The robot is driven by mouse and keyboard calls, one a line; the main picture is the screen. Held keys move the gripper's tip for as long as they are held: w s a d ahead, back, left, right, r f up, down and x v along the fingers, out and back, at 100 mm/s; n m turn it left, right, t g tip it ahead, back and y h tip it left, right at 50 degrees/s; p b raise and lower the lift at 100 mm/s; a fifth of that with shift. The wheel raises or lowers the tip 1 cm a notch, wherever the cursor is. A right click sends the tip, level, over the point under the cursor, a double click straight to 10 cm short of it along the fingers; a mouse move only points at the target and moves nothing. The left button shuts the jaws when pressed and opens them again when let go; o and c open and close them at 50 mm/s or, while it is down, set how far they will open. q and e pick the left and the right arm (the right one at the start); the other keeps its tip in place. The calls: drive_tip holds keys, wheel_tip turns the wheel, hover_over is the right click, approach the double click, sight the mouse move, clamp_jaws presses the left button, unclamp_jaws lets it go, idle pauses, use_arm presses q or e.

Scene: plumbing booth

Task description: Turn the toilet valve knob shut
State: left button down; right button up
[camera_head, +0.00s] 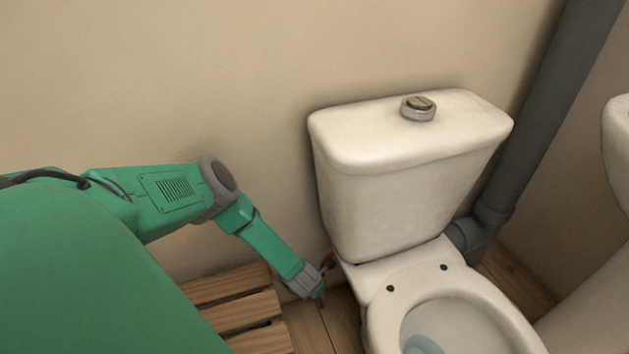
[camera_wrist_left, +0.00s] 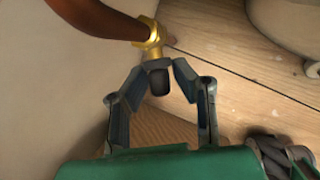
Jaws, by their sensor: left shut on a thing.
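The toilet (camera_head: 385,205) stands against the wall in the head view. Low beside its left side, my left gripper (camera_head: 320,290) reaches down, mostly hidden behind its own wrist. In the left wrist view, a brass valve (camera_wrist_left: 154,36) sits at the end of a reddish-brown pipe (camera_wrist_left: 95,14). A dark knob (camera_wrist_left: 159,82) on the valve stem lies between the fingers of my left gripper (camera_wrist_left: 161,76), which is shut on it. How far the knob is turned cannot be told. My right gripper is not in view.
A slatted wooden piece (camera_head: 232,297) lies left of the gripper, under my arm. The wall (camera_head: 240,90) is close behind. A grey drain pipe (camera_head: 540,110) and a white fixture (camera_head: 605,230) stand on the right. Bare plank floor (camera_wrist_left: 240,75) shows beside the valve.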

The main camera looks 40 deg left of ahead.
use_arm(q)
drive_tip(key=c, duration=1.5)
unclamp_jaws()
drive_tip(key=shift+r, duration=0.15)
drive_tip(key=v, duration=0.7)
drive_tip(key=shift+s+r, duration=0.1)
drive_tip(key=shift+s, duration=0.05)
